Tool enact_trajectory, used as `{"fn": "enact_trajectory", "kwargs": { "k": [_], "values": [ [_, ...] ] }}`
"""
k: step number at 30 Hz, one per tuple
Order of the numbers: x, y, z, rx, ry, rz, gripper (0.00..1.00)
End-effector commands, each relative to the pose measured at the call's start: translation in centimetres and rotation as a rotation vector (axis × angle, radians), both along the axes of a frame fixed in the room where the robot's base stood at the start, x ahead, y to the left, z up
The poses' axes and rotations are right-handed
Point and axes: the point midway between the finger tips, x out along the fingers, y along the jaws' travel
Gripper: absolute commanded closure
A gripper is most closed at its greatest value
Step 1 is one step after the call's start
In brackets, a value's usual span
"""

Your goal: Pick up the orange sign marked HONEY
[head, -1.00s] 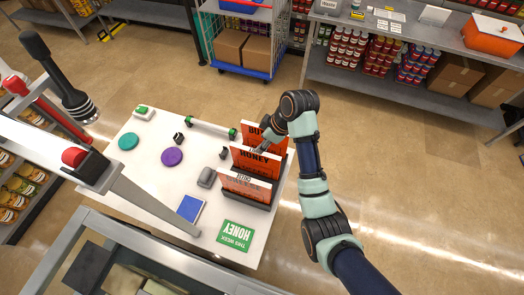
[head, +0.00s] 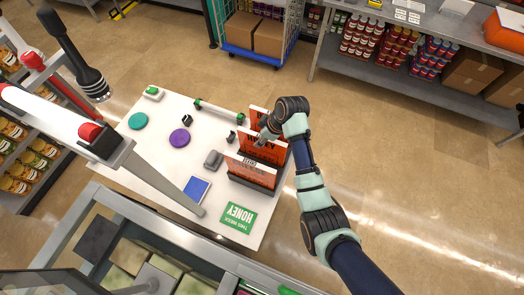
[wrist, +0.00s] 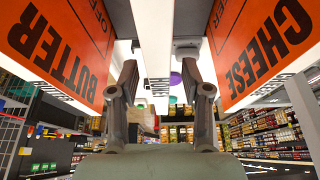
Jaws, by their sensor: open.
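The orange HONEY sign (head: 248,145) stands upright in a dark holder, between an orange BUTTER sign (head: 257,118) behind and an orange CHEESE sign (head: 250,170) in front. My gripper (head: 263,138) is down at the HONEY sign and hides part of its face. In the wrist view my gripper (wrist: 158,85) is open, with a finger on each side of a thin sign (wrist: 156,45) seen edge-on. The BUTTER sign (wrist: 62,45) is left of it and the CHEESE sign (wrist: 268,45) right. I see no clear finger contact.
On the white table (head: 160,150) lie a green HONEY card (head: 239,217), a blue square (head: 197,189), a purple disc (head: 179,137), a teal disc (head: 138,121) and a grey object (head: 213,159). A grey metal frame (head: 165,235) borders the front.

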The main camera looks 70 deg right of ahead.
Motion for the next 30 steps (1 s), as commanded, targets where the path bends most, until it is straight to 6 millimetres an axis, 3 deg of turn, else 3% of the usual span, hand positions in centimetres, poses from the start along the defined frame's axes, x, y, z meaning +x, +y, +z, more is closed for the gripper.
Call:
{"fn": "enact_trajectory", "kwargs": {
  "k": [19, 27, 30],
  "values": [
    [-0.02, 0.02, -0.50, 0.001, 0.000, 0.000, 0.52],
    [-0.02, 0.01, -0.48, 0.001, 0.000, 0.000, 0.97],
    [-0.01, 0.01, -0.47, 0.000, 0.000, 0.000, 1.00]
  ]
}}
